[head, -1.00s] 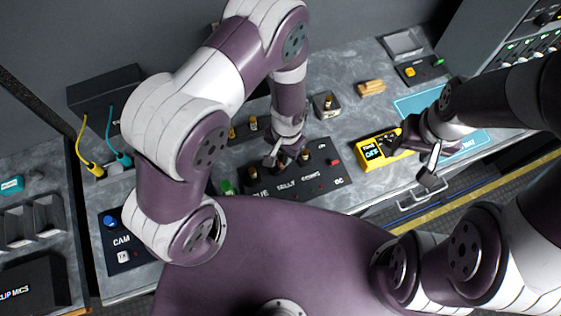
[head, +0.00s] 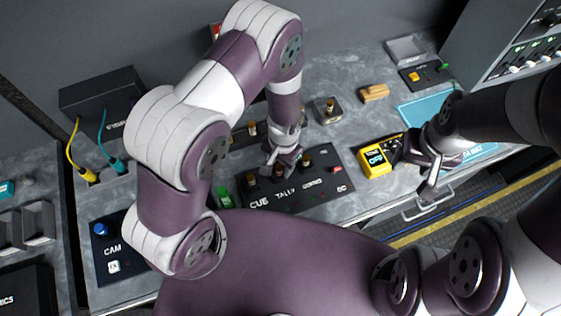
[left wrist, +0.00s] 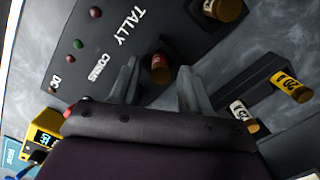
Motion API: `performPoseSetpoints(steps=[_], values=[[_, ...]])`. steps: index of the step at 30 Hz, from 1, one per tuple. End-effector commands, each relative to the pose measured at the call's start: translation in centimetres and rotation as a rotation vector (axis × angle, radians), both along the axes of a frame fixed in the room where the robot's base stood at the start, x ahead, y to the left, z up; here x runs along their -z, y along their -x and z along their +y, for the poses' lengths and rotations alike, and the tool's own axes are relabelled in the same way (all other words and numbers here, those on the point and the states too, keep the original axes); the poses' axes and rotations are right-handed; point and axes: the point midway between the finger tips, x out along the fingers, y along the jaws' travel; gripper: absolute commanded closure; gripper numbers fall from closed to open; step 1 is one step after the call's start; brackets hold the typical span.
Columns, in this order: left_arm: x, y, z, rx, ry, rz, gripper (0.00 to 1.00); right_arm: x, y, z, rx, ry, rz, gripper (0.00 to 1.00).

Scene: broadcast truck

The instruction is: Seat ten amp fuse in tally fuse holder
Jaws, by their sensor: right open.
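The black fuse panel (head: 325,174) bears the labels CUE, TALLY, COMMS and DC, with a row of brass-coloured holders. My left gripper (head: 280,168) is low over this row near TALLY. In the left wrist view its two fingers (left wrist: 158,82) stand apart, with a red-brown-topped holder or fuse (left wrist: 160,68) showing between them, apparently untouched. I cannot tell whether it is a fuse. Another brass holder (left wrist: 226,9) is at the top edge. A yellow-banded fuse (left wrist: 290,87) and a white-banded one (left wrist: 242,112) stand behind the panel; their ratings are unclear. My right gripper (head: 427,178) is open and empty.
A yellow tone meter (head: 375,160) lies close to my right gripper. A grey block with a brass piece (head: 328,108), a wooden block (head: 374,93) and a teal mat (head: 425,109) are on the bench. A green item (head: 225,197) is left of the panel.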

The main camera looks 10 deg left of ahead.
Motion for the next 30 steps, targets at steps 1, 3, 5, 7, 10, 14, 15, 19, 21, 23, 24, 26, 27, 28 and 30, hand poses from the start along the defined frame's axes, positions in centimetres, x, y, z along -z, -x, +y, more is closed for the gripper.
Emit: performPoseSetpoints(steps=[1,3,5,7,10,14,15,19,21,23,24,26,27,28,30], values=[[0.0,0.0,0.0,0.000,0.000,0.000,0.54,0.0,0.0,0.0,0.000,0.000,0.000,0.49],[-0.1,0.0,0.0,0.000,0.000,0.000,0.54,0.0,0.0,0.0,0.000,0.000,0.000,0.49],[-0.4,0.0,0.0,0.000,0.000,0.000,0.54,-0.3,0.0,0.0,0.000,0.000,0.000,0.49],[-0.8,-0.1,0.0,0.000,0.001,-0.002,0.54,0.0,0.0,0.0,0.000,0.000,0.000,0.49],[-2.6,-0.3,-0.1,0.000,0.002,-0.005,0.54,0.6,0.0,0.0,0.000,0.000,0.000,0.49],[-6.0,-0.7,-0.3,0.000,0.002,-0.007,0.54,1.4,0.0,0.0,0.000,0.000,0.000,0.49],[-7.1,-0.8,-0.3,0.000,0.002,-0.008,0.54,1.6,0.0,0.0,0.000,0.000,0.000,0.49],[-10.0,-0.9,-0.4,0.000,0.002,-0.005,0.54,2.1,0.0,0.0,0.000,0.000,0.000,0.49],[-11.1,-1.0,-0.5,0.000,0.001,-0.003,0.54,2.2,0.0,0.0,0.000,0.000,0.000,0.49],[-11.8,-1.0,-0.4,-0.003,0.001,-0.004,0.54,2.3,0.0,0.0,0.000,0.000,0.000,0.49],[-12.5,-1.0,0.0,-0.019,0.004,-0.010,0.54,2.3,0.0,0.0,0.000,0.000,0.000,0.49],[-14.2,-0.8,1.6,-0.079,0.015,-0.041,0.54,2.2,0.0,0.0,0.000,0.000,0.000,0.49],[-15.6,-0.3,3.1,-0.136,0.023,-0.069,0.54,2.2,0.0,0.0,0.000,0.000,0.000,0.49],[-16.5,0.2,4.3,-0.181,0.030,-0.092,0.54,2.2,0.0,0.0,0.000,0.000,0.000,0.49],[-18.2,1.6,6.6,-0.279,0.040,-0.143,0.54,2.2,0.0,0.0,0.000,0.000,0.000,0.49]])
